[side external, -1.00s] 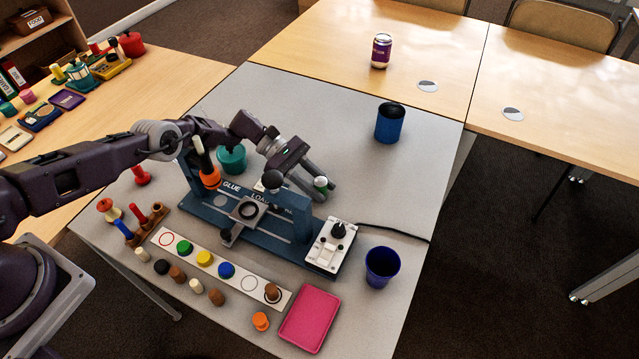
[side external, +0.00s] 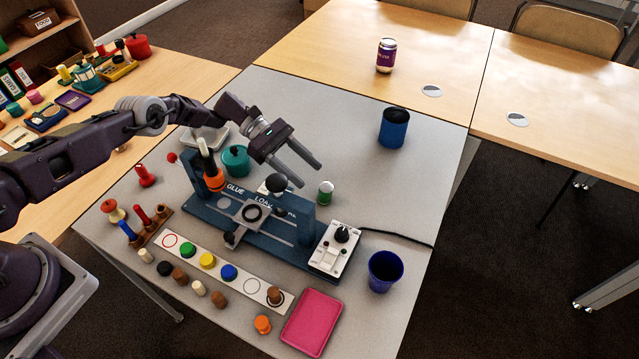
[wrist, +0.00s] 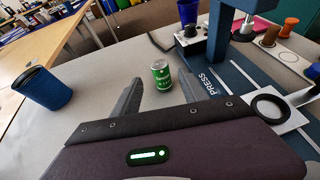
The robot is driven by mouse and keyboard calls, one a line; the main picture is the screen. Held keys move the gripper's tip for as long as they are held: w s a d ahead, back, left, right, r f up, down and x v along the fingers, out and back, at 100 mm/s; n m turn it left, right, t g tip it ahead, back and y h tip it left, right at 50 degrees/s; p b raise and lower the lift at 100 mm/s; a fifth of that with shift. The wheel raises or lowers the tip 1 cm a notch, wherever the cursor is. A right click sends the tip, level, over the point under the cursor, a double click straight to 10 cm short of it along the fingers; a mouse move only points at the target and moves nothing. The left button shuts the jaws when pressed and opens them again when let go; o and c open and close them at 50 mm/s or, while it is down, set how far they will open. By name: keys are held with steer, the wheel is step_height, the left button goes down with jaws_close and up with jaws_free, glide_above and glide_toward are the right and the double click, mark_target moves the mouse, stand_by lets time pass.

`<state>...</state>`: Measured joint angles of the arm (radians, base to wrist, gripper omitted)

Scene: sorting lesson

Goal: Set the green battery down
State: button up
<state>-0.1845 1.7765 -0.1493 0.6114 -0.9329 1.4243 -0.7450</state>
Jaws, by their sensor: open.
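The green battery (side external: 325,193) stands upright on the grey table, just behind the blue press (side external: 262,222), with a silver top and a green body. It also shows upright in the wrist view (wrist: 161,74), beyond my fingertips. My gripper (side external: 308,174) is open and empty, above and to the left of the battery in the side view. In the wrist view its two fingers (wrist: 158,88) are spread wide, and the battery stands apart from both, in line with the gap between them.
A blue cup (side external: 394,128) stands behind the battery and a dark blue cup (side external: 384,271) in front. A control box (side external: 335,249) with a black cable sits at the press's right end. A pink tray (side external: 311,321) lies at the front. The table right of the battery is clear.

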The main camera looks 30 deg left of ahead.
steer(key=v, duration=0.5)
steer(key=shift+f, duration=0.15)
steer(key=shift+a+r, duration=0.2)
steer(key=shift+a, duration=0.1)
steer(key=shift+w, duration=0.1)
step_height(320, 180, up, 23)
steer(key=m+t+y, duration=0.1)
steer(key=m+y, duration=0.4)
steer(key=s+a+r+m+t+y, duration=0.1)
steer(key=s+r+m+y, duration=0.2)
steer(key=s+r, duration=0.6)
steer(key=s+a+r+m+t+y, duration=0.1)
steer(key=s+r+m+t+y, duration=0.3)
steer(key=s, duration=0.8)
steer(key=s+a+f+m, duration=0.1)
steer(key=s+a+m, duration=0.1)
steer(key=s, duration=0.5)
steer(key=s+a+f+m+t+y, duration=0.1)
steer(key=s+a+m, duration=0.1)
steer(key=s, duration=0.6)
steer(key=shift+s+a+f+t, duration=0.2)
steer(key=shift+s+f+t, duration=0.1)
steer(key=shift+s+f, duration=0.1)
